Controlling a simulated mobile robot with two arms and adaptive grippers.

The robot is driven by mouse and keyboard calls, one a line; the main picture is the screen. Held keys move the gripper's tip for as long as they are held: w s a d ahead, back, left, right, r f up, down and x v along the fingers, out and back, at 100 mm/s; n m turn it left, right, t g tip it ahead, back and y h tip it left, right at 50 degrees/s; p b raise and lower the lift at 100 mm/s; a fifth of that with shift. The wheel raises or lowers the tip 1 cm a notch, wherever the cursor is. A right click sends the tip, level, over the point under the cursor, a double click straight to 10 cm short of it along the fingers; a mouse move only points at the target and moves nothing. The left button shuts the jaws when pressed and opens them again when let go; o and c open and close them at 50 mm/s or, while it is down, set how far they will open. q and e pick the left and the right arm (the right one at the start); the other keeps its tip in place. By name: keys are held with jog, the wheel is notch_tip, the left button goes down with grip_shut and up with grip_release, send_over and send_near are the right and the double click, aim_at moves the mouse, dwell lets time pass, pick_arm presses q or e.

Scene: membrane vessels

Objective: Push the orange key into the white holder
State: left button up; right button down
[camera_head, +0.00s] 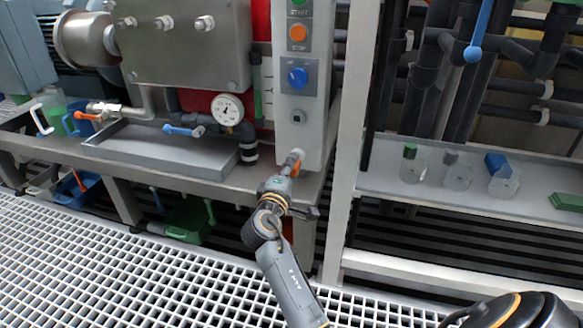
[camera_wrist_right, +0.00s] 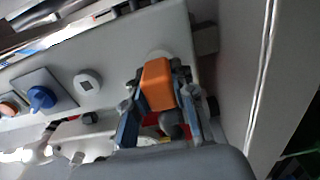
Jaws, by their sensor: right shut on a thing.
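The orange key (camera_wrist_right: 157,86) is between the two fingers of my right gripper (camera_wrist_right: 160,78), which is shut on it. In the wrist view the key's far end is close against the round white holder (camera_wrist_right: 159,54) on the grey-white control box. I cannot tell how far the key is inside the holder. In the head view my right gripper (camera_head: 291,165) is at the lower front of the box, with the white holder (camera_head: 298,154) just beyond it. The fingers hide most of the key there. My left gripper is not in view.
The control box (camera_head: 312,120) carries a blue rotary knob (camera_head: 297,77), an orange stop button (camera_head: 298,33) and a small dark socket (camera_head: 298,117). A white post (camera_head: 347,150) stands close to its right. A pressure gauge (camera_head: 227,109) is at the left.

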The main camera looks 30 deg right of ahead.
jog(key=shift+w+d, duration=0.4)
jog(key=shift+d, duration=0.05)
jog(key=c, duration=1)
grip_release()
jog(key=shift+s+a, duration=0.1)
jog(key=v, duration=0.7)
jog(key=shift+a, duration=0.15)
